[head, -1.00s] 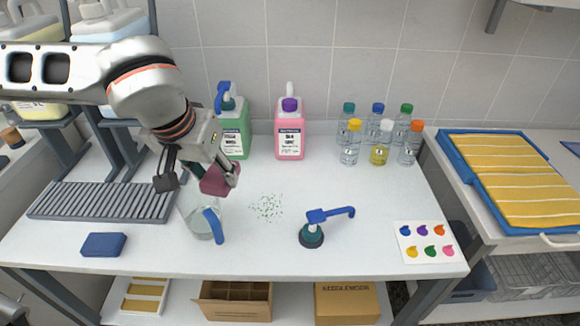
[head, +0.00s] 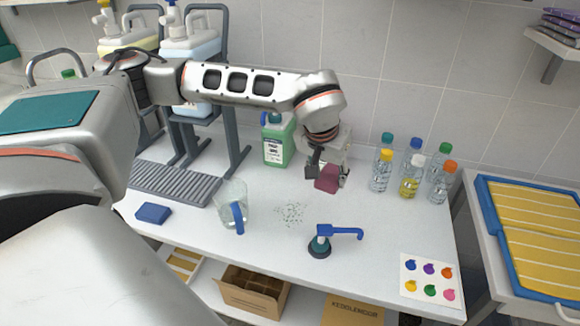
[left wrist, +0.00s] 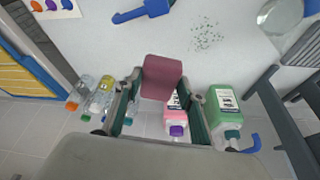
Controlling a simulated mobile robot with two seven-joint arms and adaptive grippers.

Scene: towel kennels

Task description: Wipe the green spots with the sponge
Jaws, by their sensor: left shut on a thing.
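My left gripper (head: 328,176) is shut on a dark pink sponge (head: 327,180), which also shows between the fingers in the left wrist view (left wrist: 162,77). The green spots (head: 290,213) are a scatter of small specks on the white table (head: 270,265). They also show in the left wrist view (left wrist: 207,38), apart from the sponge. In the head view the sponge is behind and to the right of the spots. I cannot tell how high it is above the table. My right gripper is not in view.
A blue block (head: 153,213) lies at left. Green (head: 278,143) and pink (left wrist: 178,108) bottles stand behind. Several small bottles (head: 410,175) stand right. Middle front is clear.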

